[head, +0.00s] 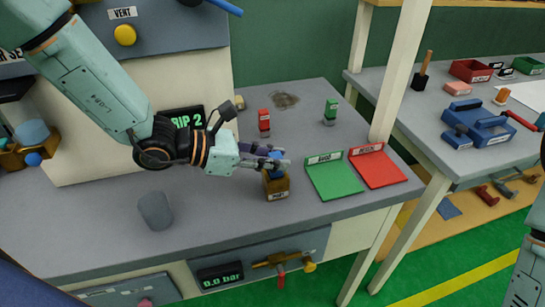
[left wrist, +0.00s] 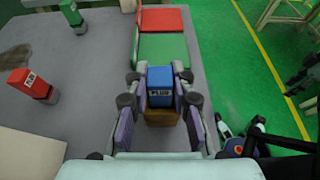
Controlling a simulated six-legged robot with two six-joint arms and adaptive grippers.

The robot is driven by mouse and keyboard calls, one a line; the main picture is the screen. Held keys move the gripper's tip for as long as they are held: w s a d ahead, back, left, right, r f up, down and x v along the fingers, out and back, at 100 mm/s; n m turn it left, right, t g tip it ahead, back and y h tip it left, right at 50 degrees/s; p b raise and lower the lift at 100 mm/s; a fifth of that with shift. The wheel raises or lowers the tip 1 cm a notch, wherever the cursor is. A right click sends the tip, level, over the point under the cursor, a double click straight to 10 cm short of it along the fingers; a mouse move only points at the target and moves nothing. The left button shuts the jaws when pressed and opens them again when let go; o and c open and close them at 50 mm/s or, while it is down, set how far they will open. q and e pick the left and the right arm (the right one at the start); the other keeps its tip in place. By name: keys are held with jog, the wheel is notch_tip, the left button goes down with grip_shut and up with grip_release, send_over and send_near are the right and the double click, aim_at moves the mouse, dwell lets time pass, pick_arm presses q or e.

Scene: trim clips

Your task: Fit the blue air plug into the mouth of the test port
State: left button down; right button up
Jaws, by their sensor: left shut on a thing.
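The blue air plug (left wrist: 159,82), labelled PLUG, is between the two fingers of my left gripper (left wrist: 160,92) in the left wrist view. The gripper (head: 277,160) is shut on it, and the fingers hide much of the plug (head: 275,155) in the head view. The test port (head: 277,188) is a brown block with a label on its front, near the bench's front edge. It also shows just under the plug in the left wrist view (left wrist: 161,117). The plug is upright over the port's top. I cannot tell how deep it sits in the mouth, which is hidden.
A green tray (head: 335,181) and a red tray (head: 378,170) lie right of the port. A red block (head: 264,122) and a green block (head: 330,111) stand behind. A grey cup (head: 155,211) stands to the left. A side table (head: 420,110) holds a blue toolbox (head: 477,122).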

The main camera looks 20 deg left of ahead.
pick_arm(q)
jog(key=shift+w, duration=0.1)
jog(key=c, duration=1.5)
grip_release()
jog(key=o, duration=0.4)
jog(key=shift+s+d+r, duration=0.15)
jog(key=shift+s+r, duration=0.05)
jog(key=shift+s, duration=0.1)
jog(key=shift+c, duration=0.2)
jog(key=shift+w+a+f, duration=0.15)
jog(key=shift+w+a, duration=0.05)
jog(key=shift+w, duration=0.05)
jog(key=shift+s+a+r+p, duration=0.35)
jog(key=shift+s+a+r, duration=0.15)
jog(key=shift+r, duration=0.05)
jog(key=shift+p+v, duration=0.3)
jog(key=shift+v, duration=0.5)
jog(key=shift+s+a+r+p, duration=0.1)
jog(key=shift+a+p, duration=0.15)
jog(key=shift+a, duration=0.05)
jog(key=shift+s+a+r+p, duration=0.1)
jog(key=shift+s+a+p, duration=0.05)
jog(key=shift+a+p, duration=0.15)
jog(key=p, duration=0.8)
send_near(272, 155)
jog(key=shift+v, duration=1)
